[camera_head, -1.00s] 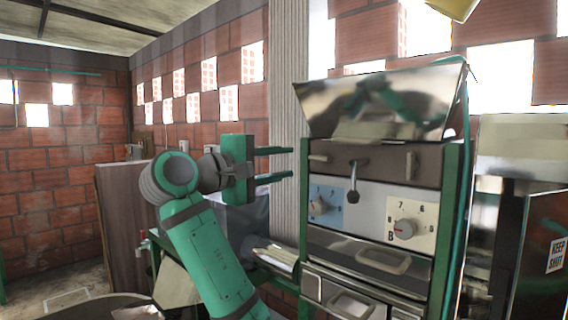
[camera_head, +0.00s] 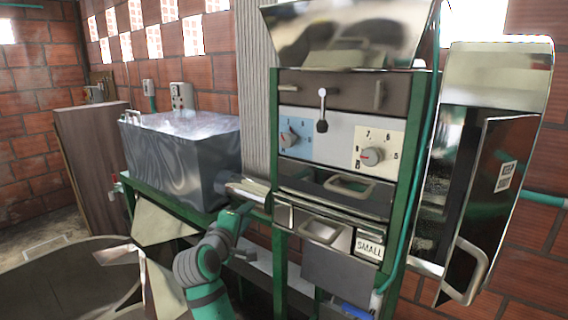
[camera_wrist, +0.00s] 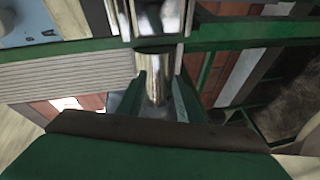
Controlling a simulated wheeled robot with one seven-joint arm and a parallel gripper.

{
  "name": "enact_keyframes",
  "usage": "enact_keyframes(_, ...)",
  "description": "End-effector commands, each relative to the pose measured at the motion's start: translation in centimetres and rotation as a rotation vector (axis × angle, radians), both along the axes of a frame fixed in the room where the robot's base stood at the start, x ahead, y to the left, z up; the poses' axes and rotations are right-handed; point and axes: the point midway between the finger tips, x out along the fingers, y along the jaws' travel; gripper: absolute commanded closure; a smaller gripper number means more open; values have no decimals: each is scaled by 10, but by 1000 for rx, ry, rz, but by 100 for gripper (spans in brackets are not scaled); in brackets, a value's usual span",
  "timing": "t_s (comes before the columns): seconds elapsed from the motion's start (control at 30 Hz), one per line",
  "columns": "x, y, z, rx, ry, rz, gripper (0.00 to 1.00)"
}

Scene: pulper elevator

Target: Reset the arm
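My arm shows folded low at the bottom centre of the head view, in front of the machine's left leg. My gripper (camera_wrist: 155,100) shows in the wrist view with its two green fingers apart and nothing seen held between them. Beyond the fingers is a shiny metal spout (camera_wrist: 155,80); I cannot tell whether they touch it. In the head view the gripper's fingertips are not clear against the green frame.
The machine with dials (camera_head: 325,140) fills the centre. A grey metal box (camera_head: 185,155) stands on a green stand to its left. A metal door (camera_head: 490,190) with a handle hangs open at right. A large round basin (camera_head: 60,285) lies at lower left.

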Motion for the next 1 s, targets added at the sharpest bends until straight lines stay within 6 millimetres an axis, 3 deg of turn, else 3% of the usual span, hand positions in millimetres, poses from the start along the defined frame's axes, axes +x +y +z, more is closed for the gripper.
enact_keyframes(0.03,-4,0,-29,26,11,15,67)
enact_keyframes(0.1,-11,1,-59,64,16,39,67)
enact_keyframes(0.27,-31,3,-124,157,26,83,67)
enact_keyframes(0.5,-77,1,-212,307,38,130,67)
enact_keyframes(0.8,-154,-7,-301,503,48,155,67)
enact_keyframes(1.0,-214,-16,-344,633,48,155,67)
